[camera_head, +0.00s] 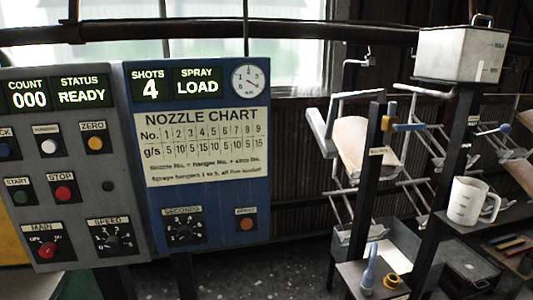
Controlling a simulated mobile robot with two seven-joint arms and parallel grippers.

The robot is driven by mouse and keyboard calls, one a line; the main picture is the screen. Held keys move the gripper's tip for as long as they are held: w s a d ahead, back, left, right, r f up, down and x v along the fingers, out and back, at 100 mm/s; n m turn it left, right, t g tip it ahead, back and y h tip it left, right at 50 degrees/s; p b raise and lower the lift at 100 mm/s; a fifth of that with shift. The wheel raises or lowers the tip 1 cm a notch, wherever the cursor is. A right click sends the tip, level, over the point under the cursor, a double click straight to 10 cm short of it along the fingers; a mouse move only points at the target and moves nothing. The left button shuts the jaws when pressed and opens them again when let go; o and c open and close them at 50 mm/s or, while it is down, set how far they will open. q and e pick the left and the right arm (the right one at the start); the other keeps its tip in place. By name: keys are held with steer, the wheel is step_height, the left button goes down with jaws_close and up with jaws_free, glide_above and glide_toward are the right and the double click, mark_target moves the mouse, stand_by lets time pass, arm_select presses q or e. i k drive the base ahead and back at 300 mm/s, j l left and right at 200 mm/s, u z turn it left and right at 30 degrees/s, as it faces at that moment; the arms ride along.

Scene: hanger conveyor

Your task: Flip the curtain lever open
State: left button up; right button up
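A lever with a yellow hub (386,123) and a blue handle (408,127) is mounted on the dark post (377,170) right of the blue panel. Its handle points right, about level. A small label (379,151) below it is too small to read. A second lever with a blue knob (505,128) is on the post further right, its handle sloping up to the right. I cannot tell which of them is the curtain lever. Neither of my grippers is in view.
A blue panel (258,240) shows SHOTS 4 and SPRAY LOAD; a grey panel (80,160) reads COUNT 000, STATUS READY. Hangers (320,130) hang behind the posts, one with a beige piece (352,140). A white jug (467,203) stands on a shelf below a metal tank (462,55).

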mark_target(505, 128)
steer(key=z, duration=1.45)
